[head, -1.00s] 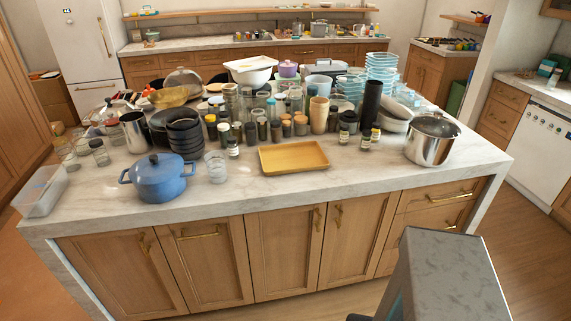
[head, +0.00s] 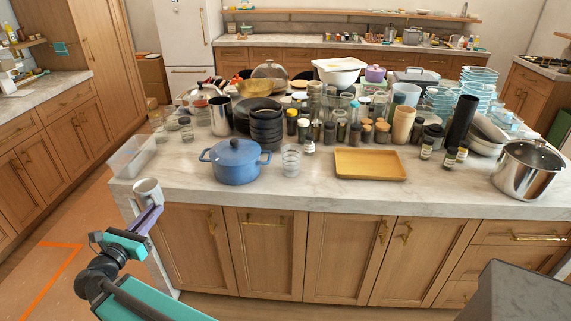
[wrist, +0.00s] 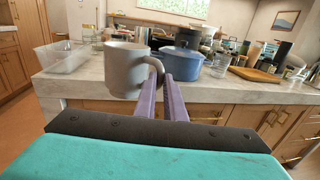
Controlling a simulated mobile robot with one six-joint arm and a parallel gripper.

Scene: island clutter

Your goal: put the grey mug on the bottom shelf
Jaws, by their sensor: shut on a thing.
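The grey mug (head: 147,191) is in my gripper (head: 149,214) at the left end of the island, beside its front edge. In the wrist view the mug (wrist: 126,69) stands about upright, with its handle toward the right. The two purple fingers of my gripper (wrist: 159,78) are shut on the mug at the handle side. I cannot tell in the head view whether the mug touches the counter edge. No bottom shelf can be made out for certain; a long wall shelf (head: 350,15) runs above the back counter.
The island counter (head: 300,190) is crowded. A blue pot (head: 236,161), a clear bin (head: 132,155), a yellow tray (head: 370,164) and a steel pot (head: 526,170) stand near its front. The floor left of the island (head: 70,225) is open, with orange lines.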

